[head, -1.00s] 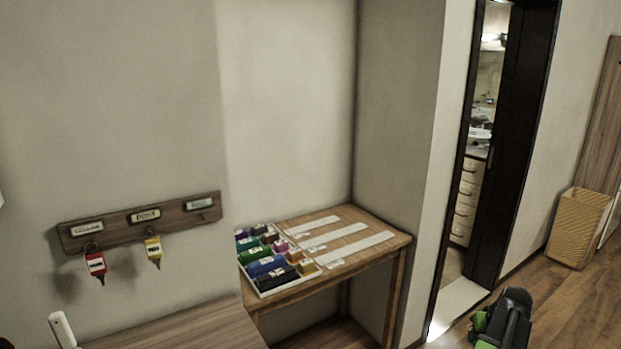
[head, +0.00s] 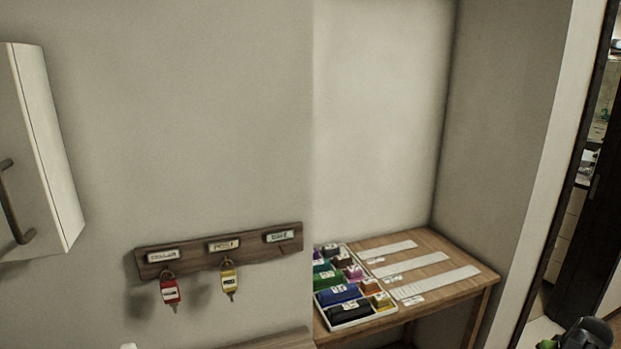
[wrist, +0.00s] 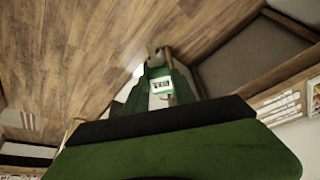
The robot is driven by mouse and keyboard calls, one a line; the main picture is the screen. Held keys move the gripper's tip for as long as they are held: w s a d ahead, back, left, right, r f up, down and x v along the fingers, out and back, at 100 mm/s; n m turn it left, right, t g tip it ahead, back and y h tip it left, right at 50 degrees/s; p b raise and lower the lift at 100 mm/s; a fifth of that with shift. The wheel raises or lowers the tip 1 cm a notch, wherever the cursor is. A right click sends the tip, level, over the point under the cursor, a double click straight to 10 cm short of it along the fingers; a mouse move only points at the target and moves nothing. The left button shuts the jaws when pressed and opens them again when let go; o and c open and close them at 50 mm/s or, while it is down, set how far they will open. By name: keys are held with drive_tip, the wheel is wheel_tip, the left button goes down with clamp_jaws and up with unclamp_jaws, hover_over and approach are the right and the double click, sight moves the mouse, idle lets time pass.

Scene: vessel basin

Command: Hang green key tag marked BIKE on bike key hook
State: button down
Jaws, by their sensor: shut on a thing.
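A wooden key board (head: 195,259) is on the wall in the head view. Its right-hand label (head: 279,237) is too blurred to read with certainty, and the small dark hook under it is bare. A red tag (head: 170,291) hangs under the left label and a yellow tag (head: 229,281) under the middle one. In the wrist view my gripper (wrist: 160,104) is shut on the green key tag (wrist: 161,86), whose white label faces the camera. In the head view only a dark and green part of my arm shows at the bottom right corner, well right of the board.
A wooden side table (head: 460,262) stands right of the board, with a sectioned tray (head: 349,324) of coloured items and pale strips on it. A white cabinet (head: 40,150) is on the wall at the left. A wall corner and doorway are at the right.

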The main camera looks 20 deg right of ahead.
wheel_tip(320, 180, up, 34)
drive_tip(key=p, duration=3.1)
drive_tip(key=shift+s+f, duration=0.2)
drive_tip(key=shift+f, duration=0.05)
drive_tip(key=shift+d, duration=0.1)
